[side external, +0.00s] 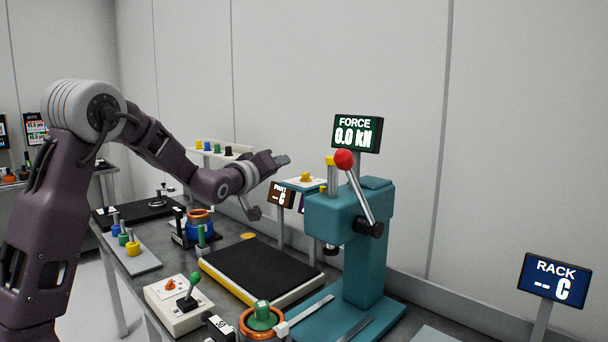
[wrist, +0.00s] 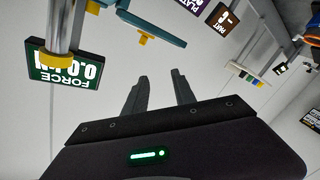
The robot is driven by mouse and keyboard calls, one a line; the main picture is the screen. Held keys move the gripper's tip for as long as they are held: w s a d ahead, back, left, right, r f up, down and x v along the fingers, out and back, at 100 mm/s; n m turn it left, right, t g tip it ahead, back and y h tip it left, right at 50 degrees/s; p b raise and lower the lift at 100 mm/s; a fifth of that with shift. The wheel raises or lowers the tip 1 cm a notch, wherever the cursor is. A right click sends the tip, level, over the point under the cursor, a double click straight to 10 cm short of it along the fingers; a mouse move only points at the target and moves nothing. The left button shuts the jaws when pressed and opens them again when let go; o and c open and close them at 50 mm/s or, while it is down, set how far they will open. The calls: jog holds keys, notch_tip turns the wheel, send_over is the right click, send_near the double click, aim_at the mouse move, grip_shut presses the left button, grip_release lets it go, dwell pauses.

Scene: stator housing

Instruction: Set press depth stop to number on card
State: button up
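The teal press (side external: 350,210) stands right of centre in the side view, with a red-ball lever (side external: 345,160) on its right side. A yellow part (side external: 331,161) shows at the top of its head; I cannot tell whether it is the depth stop. A small black-and-white card (side external: 219,325) stands at the front edge, its writing too small to read surely. My gripper (side external: 280,160) is raised in the air left of the press head, touching nothing. In the wrist view my gripper (wrist: 160,85) has its two fingers apart with nothing between them.
A FORCE display (side external: 358,133) reading 0.0 kN stands behind the press. A teal stand with a yellow knob (side external: 306,177) is between gripper and press. A black-topped mat (side external: 262,275), a green-lever box (side external: 180,305) and an orange-rimmed housing (side external: 262,320) occupy the bench.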

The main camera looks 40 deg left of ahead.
aim_at(303, 175)
jog(key=w+d+r+m, duration=0.2)
jog(key=d+m, duration=0.3)
jog(key=m, duration=0.3)
jog(key=shift+t, duration=0.3)
jog(key=w+a+f, duration=0.1)
jog(key=w, duration=0.1)
jog(key=w+a+f, duration=0.1)
jog(key=w+f, duration=0.1)
jog(key=w+a+f, duration=0.1)
jog(key=f, duration=0.1)
jog(key=shift+w, duration=0.4)
jog(key=shift+w+a, duration=0.2)
jog(key=shift+w, duration=0.35)
grip_shut()
